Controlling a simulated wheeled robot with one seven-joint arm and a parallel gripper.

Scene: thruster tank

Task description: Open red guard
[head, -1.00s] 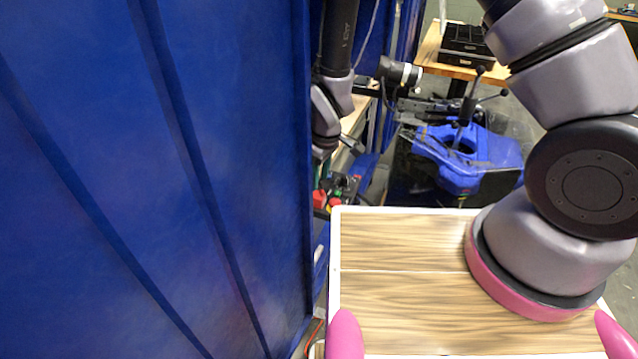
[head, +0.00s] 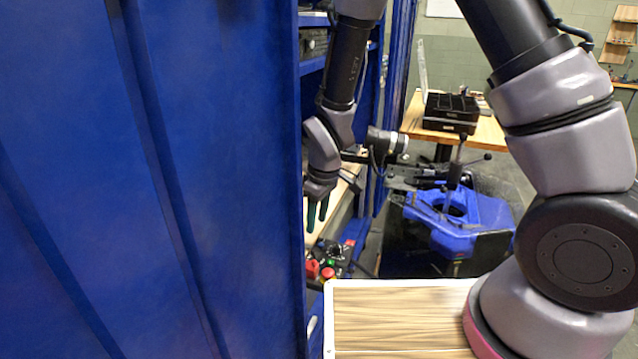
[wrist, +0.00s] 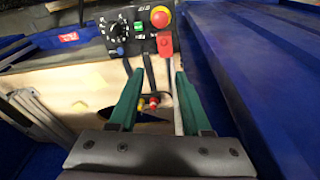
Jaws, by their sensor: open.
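In the wrist view the red guard (wrist: 165,44) is a small red flap on the lower right of a dark control panel (wrist: 127,31). It sits just below a round red button with a yellow base (wrist: 160,17). The guard appears closed. My gripper (wrist: 160,74) is open and empty, its two green fingers pointing toward the panel, with the guard ahead of the gap between the tips. In the head view my gripper (head: 317,212) hangs beside the blue cabinet's edge, above the panel (head: 336,255). The fingers look apart from the panel.
A tall blue wall (wrist: 255,70) runs close along the right of my gripper in the wrist view. Red and yellow connectors (wrist: 148,104) and cables lie below the panel. In the head view a blue vise-like fixture (head: 455,220) and a wooden table (head: 412,122) stand beyond.

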